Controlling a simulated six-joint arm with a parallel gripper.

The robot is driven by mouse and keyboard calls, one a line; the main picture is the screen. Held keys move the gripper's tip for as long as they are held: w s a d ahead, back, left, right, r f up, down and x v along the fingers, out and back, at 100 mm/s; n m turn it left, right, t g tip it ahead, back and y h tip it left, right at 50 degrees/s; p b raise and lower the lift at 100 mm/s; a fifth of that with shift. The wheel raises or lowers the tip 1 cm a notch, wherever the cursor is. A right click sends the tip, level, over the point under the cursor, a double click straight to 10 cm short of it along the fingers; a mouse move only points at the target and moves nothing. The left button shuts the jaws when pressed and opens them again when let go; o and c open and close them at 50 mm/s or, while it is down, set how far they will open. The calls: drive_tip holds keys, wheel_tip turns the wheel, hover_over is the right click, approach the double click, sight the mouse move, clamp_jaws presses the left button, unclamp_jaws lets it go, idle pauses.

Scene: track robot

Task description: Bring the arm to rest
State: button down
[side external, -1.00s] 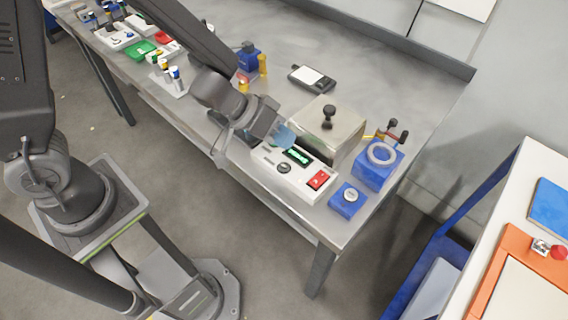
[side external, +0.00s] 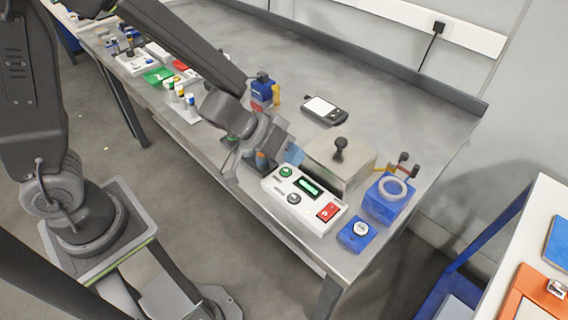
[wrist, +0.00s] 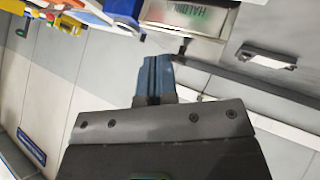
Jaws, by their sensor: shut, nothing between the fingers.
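My gripper (side external: 292,154) is above the steel bench, just beyond the back left of a white control box (side external: 314,222). Its blue fingers are together with nothing between them. They also show closed in the wrist view (wrist: 153,78). The control box has a green button (side external: 286,171), a lit green display (side external: 308,188), a dark knob (side external: 293,198) and a red switch (side external: 328,212). My gripper appears apart from the box, but its exact height is hard to tell.
A metal box with a black knob (side external: 340,150) stands right of my gripper. Blue blocks (side external: 385,210) stand near the bench's right end. A black device with a pale screen (side external: 322,110) lies behind. Small bottles (side external: 180,95) stand left. The bench's back middle is clear.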

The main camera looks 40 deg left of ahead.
drive_tip(key=s+a+r+n+t+y, duration=0.25)
drive_tip(key=a+r+y, duration=0.45)
drive_tip(key=a+r, duration=0.4)
drive_tip(key=s+a+r+m+g+h, duration=0.1)
drive_tip(key=s+r+g, duration=0.3)
drive_tip(key=s, duration=0.9)
drive_tip(key=shift+s+a+r+m, duration=0.15)
drive_tip(key=shift+s+a+m, duration=0.15)
drive_tip(key=shift+s+m, duration=0.15)
